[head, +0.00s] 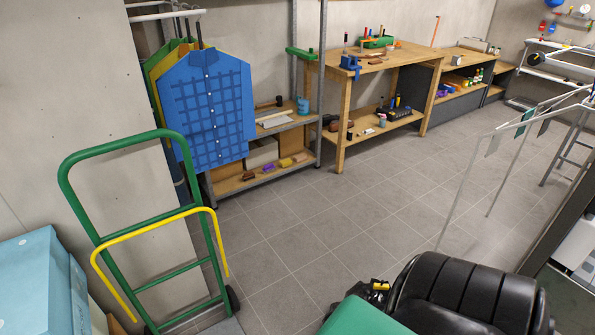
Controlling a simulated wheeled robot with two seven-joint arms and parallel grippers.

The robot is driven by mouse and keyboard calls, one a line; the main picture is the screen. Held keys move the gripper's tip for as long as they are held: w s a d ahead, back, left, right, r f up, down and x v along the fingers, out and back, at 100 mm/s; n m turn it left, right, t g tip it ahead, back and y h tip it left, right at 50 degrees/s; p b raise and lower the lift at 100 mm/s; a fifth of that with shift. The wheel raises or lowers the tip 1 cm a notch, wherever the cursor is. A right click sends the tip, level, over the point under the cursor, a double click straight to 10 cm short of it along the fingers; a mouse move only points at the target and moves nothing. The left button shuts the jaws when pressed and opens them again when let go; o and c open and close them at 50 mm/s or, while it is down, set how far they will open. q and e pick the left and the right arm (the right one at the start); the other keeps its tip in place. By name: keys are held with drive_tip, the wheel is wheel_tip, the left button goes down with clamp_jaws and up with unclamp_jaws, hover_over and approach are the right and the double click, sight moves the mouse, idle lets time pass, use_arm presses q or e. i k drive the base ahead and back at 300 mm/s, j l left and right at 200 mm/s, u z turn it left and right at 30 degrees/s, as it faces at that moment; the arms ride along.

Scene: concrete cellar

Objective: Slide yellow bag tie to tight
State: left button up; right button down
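I cannot make out a bag or a bag tie in the head view. The clearest yellow thing is a bent yellow bar (150,228) on the green hand truck (165,134) at the left. It looks like part of the truck's frame, not a tie. A small yellow and black part (379,286) sits beside the black seat at the bottom; it is too small to name. Neither of my grippers shows in this view.
Blue checked shirt (207,105) hangs on a rail by a metal shelf (262,183). Wooden workbench (345,90) with tools stands behind. A black seat (465,295) with green bodywork (355,317) fills the bottom. Light blue boxes (35,285) stand lower left. The tiled floor (345,210) is clear mid-room.

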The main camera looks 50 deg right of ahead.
sight(376, 285)
drive_tip(key=i+z, duration=0.1)
drive_tip(key=z, duration=0.85)
